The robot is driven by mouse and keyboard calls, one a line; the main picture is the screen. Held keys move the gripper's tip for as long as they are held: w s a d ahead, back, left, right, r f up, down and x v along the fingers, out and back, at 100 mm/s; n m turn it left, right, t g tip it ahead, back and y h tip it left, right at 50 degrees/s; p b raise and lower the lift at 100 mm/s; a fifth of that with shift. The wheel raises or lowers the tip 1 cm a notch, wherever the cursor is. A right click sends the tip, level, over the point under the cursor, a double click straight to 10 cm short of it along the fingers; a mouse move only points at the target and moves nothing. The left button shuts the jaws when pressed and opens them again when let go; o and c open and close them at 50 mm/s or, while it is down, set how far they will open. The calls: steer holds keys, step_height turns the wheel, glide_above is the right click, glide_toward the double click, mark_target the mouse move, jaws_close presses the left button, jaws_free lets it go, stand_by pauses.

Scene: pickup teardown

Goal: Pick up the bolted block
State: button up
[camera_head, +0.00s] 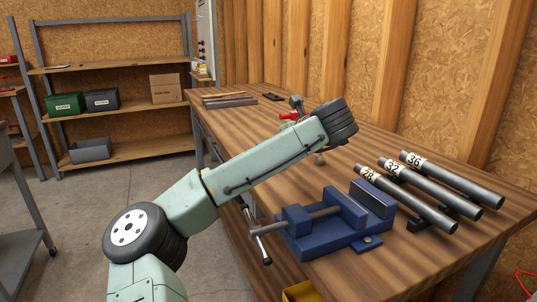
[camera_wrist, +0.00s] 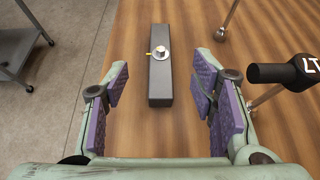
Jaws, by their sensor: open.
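The bolted block is a long dark grey bar (camera_wrist: 160,88) lying on the wooden bench, in the middle of the wrist view. A round light metal bolt or nut (camera_wrist: 160,53) sits on its top near the far end, with a bit of yellow beside it. My gripper (camera_wrist: 160,84) is open, with purple-padded fingers to the left and right of the block. Clear gaps show on both sides, and neither finger touches it. I cannot tell the height of the fingers over the bench. In the head view I cannot make out the block, and my arm covers part of the bench.
A black-headed tool marked LT (camera_wrist: 285,73) and metal rods are close to the right finger. The bench's left edge is near the left finger. In the head view, a blue vise (camera_head: 325,228) and numbered bars (camera_head: 440,180) occupy the bench (camera_head: 420,258) front.

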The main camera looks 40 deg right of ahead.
steer(key=x, duration=0.3)
steer(key=p+x, duration=0.1)
steer(key=x, duration=0.3)
steer(key=p+x, duration=0.1)
steer(key=x, duration=0.2)
steer(key=shift+w+f, duration=0.1)
steer(key=shift+f, duration=0.35)
steer(key=shift+c, duration=0.6)
jaws_close()
steer(key=shift+r, duration=0.15)
